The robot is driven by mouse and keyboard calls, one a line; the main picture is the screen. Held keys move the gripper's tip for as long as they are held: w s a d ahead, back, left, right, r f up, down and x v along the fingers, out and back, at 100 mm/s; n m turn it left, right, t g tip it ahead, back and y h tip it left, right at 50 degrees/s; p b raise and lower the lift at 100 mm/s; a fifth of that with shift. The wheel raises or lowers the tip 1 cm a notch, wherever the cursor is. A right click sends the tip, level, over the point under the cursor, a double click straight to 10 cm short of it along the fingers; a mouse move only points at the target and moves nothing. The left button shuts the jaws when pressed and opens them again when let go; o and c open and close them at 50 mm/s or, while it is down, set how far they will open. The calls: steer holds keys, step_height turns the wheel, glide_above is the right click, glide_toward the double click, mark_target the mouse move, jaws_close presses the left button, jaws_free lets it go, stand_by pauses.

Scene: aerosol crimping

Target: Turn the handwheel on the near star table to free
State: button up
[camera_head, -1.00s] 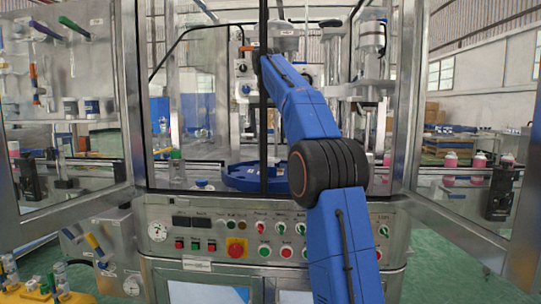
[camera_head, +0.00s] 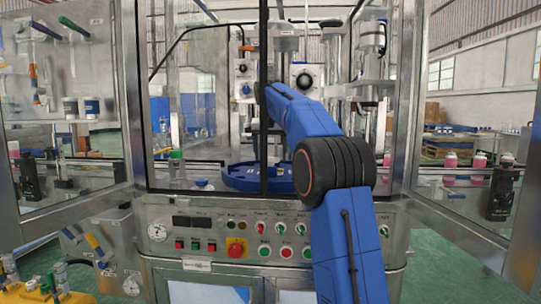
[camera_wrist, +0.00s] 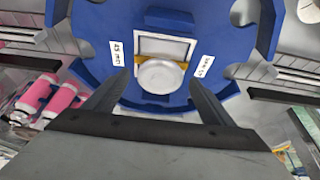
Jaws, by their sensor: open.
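The blue star table (camera_head: 240,177) sits inside the machine in the head view, partly behind the dark door post. In the wrist view the blue table (camera_wrist: 90,40) fills the upper middle, with notches around its edge and two white labels. A round pale disc (camera_wrist: 160,76) sits at its middle in front of a framed square plate; it may be the handwheel, but I cannot tell for sure. My gripper (camera_wrist: 159,78) is open, with one finger on each side of the disc and no visible contact. In the head view my gripper is hidden.
The machine's control panel (camera_head: 235,235) runs below the table. Open glass doors flank the machine, and a dark post (camera_head: 264,110) stands in front. Dials (camera_head: 305,78) sit behind my arm.

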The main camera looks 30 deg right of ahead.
steer(key=c, duration=1.1)
steer(key=shift+n, duration=0.3)
steer(key=shift+o, duration=0.2)
steer(key=n, duration=0.1)
steer(key=n+y, duration=0.1)
steer(key=n, duration=0.1)
steer(key=shift+s+d+t, duration=0.1)
steer(key=shift+d+t, duration=0.15)
steer(key=shift+t, duration=0.05)
steer(key=n+y, duration=0.2)
steer(key=n, duration=0.3)
steer(key=shift+d, duration=0.2)
steer(key=shift+n+y, duration=0.3)
steer(key=o, duration=1.1)
steer(key=shift+c, duration=0.2)
